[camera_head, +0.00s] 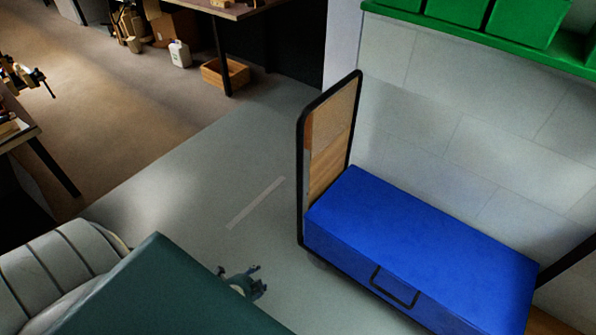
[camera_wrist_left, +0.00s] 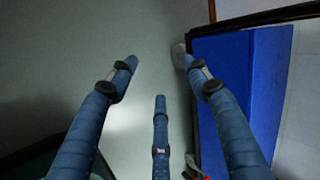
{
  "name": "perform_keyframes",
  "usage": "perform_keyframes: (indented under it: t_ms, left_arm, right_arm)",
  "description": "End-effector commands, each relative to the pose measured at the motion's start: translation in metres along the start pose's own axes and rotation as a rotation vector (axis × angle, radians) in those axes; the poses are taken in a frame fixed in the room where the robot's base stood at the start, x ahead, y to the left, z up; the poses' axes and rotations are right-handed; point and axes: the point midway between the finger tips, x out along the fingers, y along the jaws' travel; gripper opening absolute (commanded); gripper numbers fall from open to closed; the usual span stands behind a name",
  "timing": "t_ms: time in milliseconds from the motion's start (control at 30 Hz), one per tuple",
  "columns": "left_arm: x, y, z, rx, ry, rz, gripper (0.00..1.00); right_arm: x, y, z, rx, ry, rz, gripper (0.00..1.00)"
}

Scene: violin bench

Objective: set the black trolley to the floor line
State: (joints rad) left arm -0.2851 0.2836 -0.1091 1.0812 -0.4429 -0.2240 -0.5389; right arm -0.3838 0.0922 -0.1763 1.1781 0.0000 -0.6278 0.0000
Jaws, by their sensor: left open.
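The black trolley (camera_head: 300,180) stands along the right wall with its upright handle frame at its left end. A big blue case (camera_head: 420,245) with a black handle lies on it and hides most of its deck. The floor line (camera_head: 256,202) is a pale strip on the grey floor, left of the trolley and apart from it. My left gripper (camera_head: 257,280) is open and empty, low in the head view, left of the blue case. In the left wrist view its fingers are spread over bare floor, with the trolley's black frame (camera_wrist_left: 250,19) and the blue case (camera_wrist_left: 238,75) to the right. My right gripper is out of view.
A shelf with green bins (camera_head: 525,20) hangs on the right wall. At the back are a table (camera_head: 232,10), a wooden crate (camera_head: 225,74) and a white jug (camera_head: 180,54). A bench (camera_head: 18,125) stands at the left. The floor around the line is clear.

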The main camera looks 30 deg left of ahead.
Motion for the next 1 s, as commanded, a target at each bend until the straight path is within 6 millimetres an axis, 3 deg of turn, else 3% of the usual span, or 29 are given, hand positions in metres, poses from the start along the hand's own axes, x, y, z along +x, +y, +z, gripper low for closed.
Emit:
perform_keyframes:
  t_ms: [33,200,367,500,600,733,867,1000]
  left_arm:
    - [0.022,-0.02,0.003,0.098,0.002,-0.064,0.48]
    - [0.046,-0.121,0.005,0.524,-0.044,-0.31,0.48]
    - [0.036,-0.213,-0.007,0.947,-0.172,-0.551,0.48]
    - [0.006,-0.274,-0.026,1.266,-0.333,-0.73,0.48]
    - [-0.017,-0.301,-0.039,1.428,-0.442,-0.819,0.48]
    - [-0.038,-0.321,-0.049,1.547,-0.537,-0.882,0.48]
    - [-0.045,-0.331,-0.054,1.582,-0.569,-0.901,0.48]
    - [-0.037,-0.345,-0.057,1.581,-0.57,-0.901,0.48]
  right_arm:
    - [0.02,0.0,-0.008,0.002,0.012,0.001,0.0]
    - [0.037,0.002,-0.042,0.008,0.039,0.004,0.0]
    - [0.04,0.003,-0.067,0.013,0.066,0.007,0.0]
    - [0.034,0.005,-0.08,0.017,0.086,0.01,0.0]
    - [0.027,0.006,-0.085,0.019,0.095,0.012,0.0]
    - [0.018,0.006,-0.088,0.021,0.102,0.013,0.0]
    - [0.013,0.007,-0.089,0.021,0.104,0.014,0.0]
    - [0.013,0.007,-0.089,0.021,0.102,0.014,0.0]
